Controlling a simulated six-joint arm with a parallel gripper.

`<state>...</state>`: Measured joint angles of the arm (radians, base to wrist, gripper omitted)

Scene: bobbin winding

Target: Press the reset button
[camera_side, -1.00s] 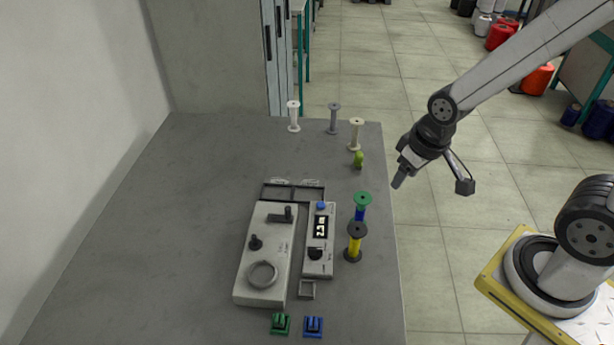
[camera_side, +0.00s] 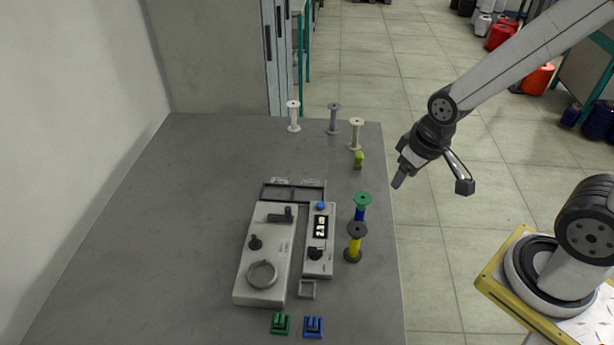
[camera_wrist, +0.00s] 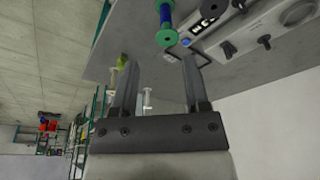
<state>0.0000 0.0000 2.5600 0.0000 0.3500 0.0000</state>
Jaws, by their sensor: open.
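The reset button appears to be the blue button (camera_side: 320,206) at the far end of the narrow control box (camera_side: 319,240), above its lit display. A black knob (camera_side: 316,253) is lower on the same box. A small blue button (camera_wrist: 186,42) also shows in the wrist view near the box's end. My gripper (camera_side: 398,182) is in the air beyond the table's right edge, well apart from the button. In the wrist view my gripper (camera_wrist: 157,62) is open, with nothing between its fingers.
A green-and-blue bobbin (camera_side: 361,205) and a yellow bobbin (camera_side: 355,242) stand right of the control box. A winder (camera_side: 266,255) is on its left. White, grey and cream bobbins and a small green object (camera_side: 358,160) stand behind. The table's left side (camera_side: 150,220) is clear.

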